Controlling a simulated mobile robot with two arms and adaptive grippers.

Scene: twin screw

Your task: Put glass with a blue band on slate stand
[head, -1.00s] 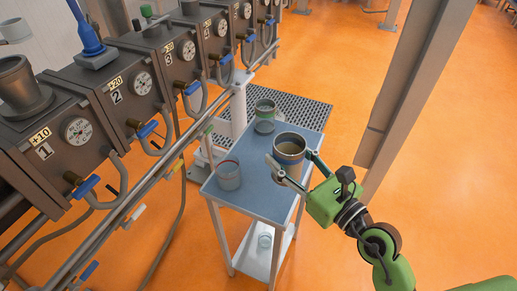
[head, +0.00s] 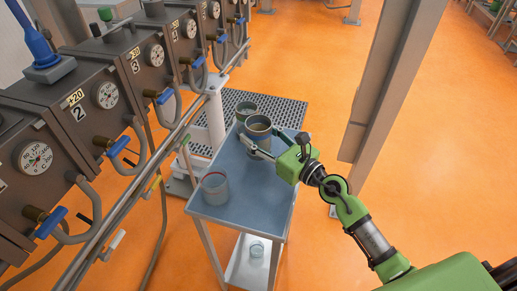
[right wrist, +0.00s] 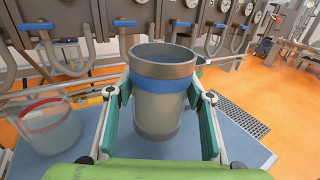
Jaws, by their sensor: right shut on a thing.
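My right gripper (head: 259,138) is shut on the glass with a blue band (head: 258,125), its fingers on either side of it. In the right wrist view the glass (right wrist: 160,105) is upright between the finger pads, with the blue band near its top. It is over the far part of the stand with a slate-coloured top (head: 240,195); I cannot tell whether its base touches the top. A glass with a red band (head: 214,188) stands at the stand's near left. It also shows in the right wrist view (right wrist: 52,130). My left gripper is out of view.
Another glass (head: 245,108) stands at the stand's far end, partly hidden behind the held glass. A small glass (head: 257,249) is on the lower shelf. Grey machines with gauges (head: 108,95) and pipes line the left. The stand's middle top is clear.

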